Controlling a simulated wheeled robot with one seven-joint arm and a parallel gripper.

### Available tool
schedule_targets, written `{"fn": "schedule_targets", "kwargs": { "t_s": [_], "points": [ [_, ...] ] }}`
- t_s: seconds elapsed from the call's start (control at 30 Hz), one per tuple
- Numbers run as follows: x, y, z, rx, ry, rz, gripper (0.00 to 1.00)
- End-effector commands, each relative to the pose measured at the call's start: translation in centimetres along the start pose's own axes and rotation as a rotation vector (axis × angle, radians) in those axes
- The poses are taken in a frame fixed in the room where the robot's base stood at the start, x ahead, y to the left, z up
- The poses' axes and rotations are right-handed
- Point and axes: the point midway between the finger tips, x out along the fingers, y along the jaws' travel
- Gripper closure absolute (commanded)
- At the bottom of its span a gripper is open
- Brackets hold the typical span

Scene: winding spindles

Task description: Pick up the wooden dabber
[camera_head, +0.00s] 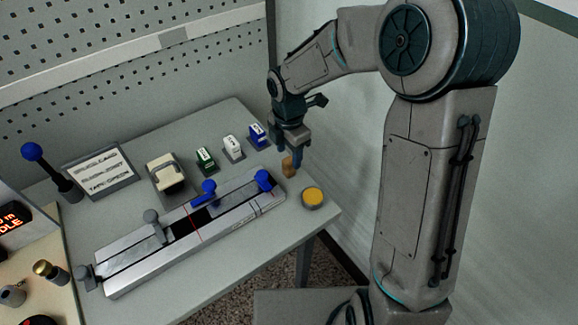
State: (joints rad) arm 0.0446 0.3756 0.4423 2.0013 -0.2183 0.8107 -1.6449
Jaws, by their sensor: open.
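The wooden dabber (288,168) is a small brown piece near the right edge of the grey table. It stands roughly upright, just behind the yellow-topped round pot. My gripper (288,158) is directly above it, pointing down, with its fingers at the dabber's upper part. The jaws are open. The fingers cover part of the dabber's top, and I cannot tell whether they touch it.
A long metal rail fixture (240,210) with blue knobs lies left of the dabber. The yellow-topped pot (313,197) is close in front. Blue (258,134), white (233,148) and green (206,159) blocks stand behind. The table's right edge is near.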

Motion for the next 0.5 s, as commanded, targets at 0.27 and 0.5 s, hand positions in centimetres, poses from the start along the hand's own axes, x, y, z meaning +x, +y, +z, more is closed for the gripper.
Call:
{"fn": "schedule_targets", "kwargs": {
  "t_s": [0.27,0.5],
  "points": [
    [2.1,0.0,0.0,0.002,0.001,-0.002,0.47],
    [5.4,0.2,0.2,0.0,0.001,-0.003,0.47]
  ]
}}
